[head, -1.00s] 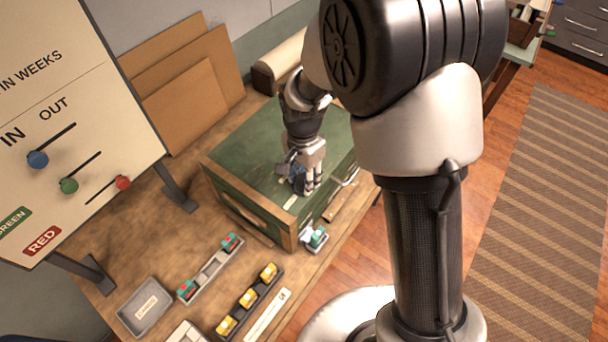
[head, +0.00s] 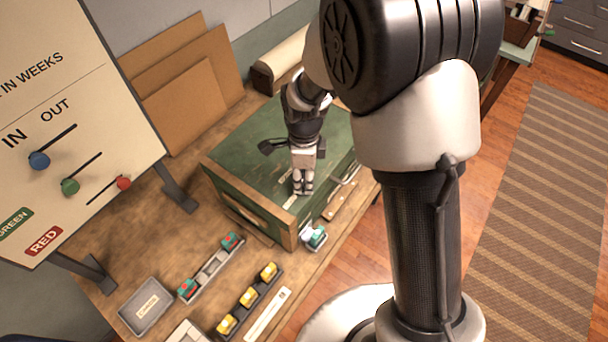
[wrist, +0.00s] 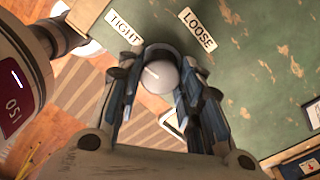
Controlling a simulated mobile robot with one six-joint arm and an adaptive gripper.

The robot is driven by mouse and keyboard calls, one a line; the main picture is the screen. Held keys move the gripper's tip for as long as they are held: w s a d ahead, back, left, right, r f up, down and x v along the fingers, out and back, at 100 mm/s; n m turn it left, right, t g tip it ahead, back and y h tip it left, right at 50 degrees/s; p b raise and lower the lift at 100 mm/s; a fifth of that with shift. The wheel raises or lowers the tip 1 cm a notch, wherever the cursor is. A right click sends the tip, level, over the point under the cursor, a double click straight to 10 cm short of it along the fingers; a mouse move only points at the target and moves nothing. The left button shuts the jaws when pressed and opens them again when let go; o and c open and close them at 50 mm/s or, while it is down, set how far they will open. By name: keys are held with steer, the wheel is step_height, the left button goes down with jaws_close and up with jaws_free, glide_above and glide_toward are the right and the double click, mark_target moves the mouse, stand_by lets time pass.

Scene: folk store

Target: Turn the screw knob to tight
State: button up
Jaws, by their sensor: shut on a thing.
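The screw knob (wrist: 158,77) is a round grey knob with a short white line on its top. It stands on the green top of a wooden-edged chest (head: 262,160). In the wrist view, my gripper (wrist: 163,88) has its fingers on both sides of the knob, shut on it. A TIGHT label (wrist: 124,27) and a LOOSE label (wrist: 197,29) lie beyond the knob. The white line slants toward the upper left, roughly to the TIGHT side. In the head view, my gripper (head: 302,188) points down near the chest's front edge and hides the knob.
On the bench in front of the chest are a grey tray (head: 146,305), a rack with yellow pieces (head: 248,298) and a rack with teal pieces (head: 212,268). A small teal-topped item (head: 314,237) sits by the chest's corner. A sign board (head: 75,120) stands at left.

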mark_target(304, 178)
steer(key=shift+m, duration=0.5)
steer(key=o, duration=1.1)
steer(key=shift+c, duration=0.2)
step_height(304, 178, up, 12)
steer(key=shift+w, duration=0.1)
stand_by(0.3)
